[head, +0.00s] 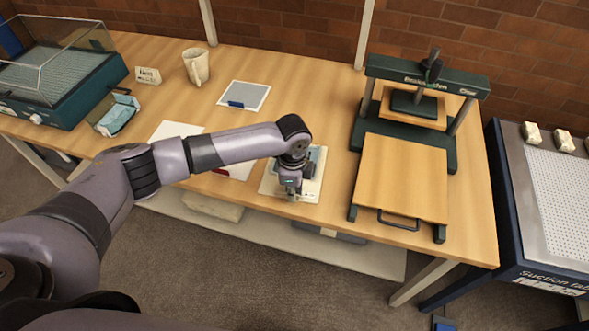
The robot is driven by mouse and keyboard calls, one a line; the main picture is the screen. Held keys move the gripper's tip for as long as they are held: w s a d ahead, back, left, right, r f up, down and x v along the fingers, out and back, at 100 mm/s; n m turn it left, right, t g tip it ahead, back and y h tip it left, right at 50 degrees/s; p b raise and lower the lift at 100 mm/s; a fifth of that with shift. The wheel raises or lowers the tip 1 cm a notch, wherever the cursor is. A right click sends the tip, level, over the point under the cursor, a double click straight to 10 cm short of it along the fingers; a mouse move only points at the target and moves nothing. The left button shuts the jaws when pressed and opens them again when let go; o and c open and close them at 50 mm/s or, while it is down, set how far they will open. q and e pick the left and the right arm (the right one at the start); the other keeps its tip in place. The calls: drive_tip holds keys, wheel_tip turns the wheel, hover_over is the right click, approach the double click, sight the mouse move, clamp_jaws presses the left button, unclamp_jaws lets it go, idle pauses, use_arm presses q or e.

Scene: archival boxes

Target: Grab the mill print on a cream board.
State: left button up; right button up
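The mill print on a cream board (311,190) lies flat on the wooden table near its front edge, in the middle of the head view. A bluish-grey picture shows on it, partly covered by my arm. My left gripper (292,195) points down over the front part of the board. Its fingers are small and seen from above, so I cannot tell whether they are open, shut or touching the board. My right gripper is not in view.
A book press (402,180) stands right of the board. A white sheet (172,130) and a reddish-edged item (236,171) lie left, partly behind my arm. A suction table (520,175) is at right.

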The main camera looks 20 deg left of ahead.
use_arm(q)
clamp_jaws()
idle(0.3)
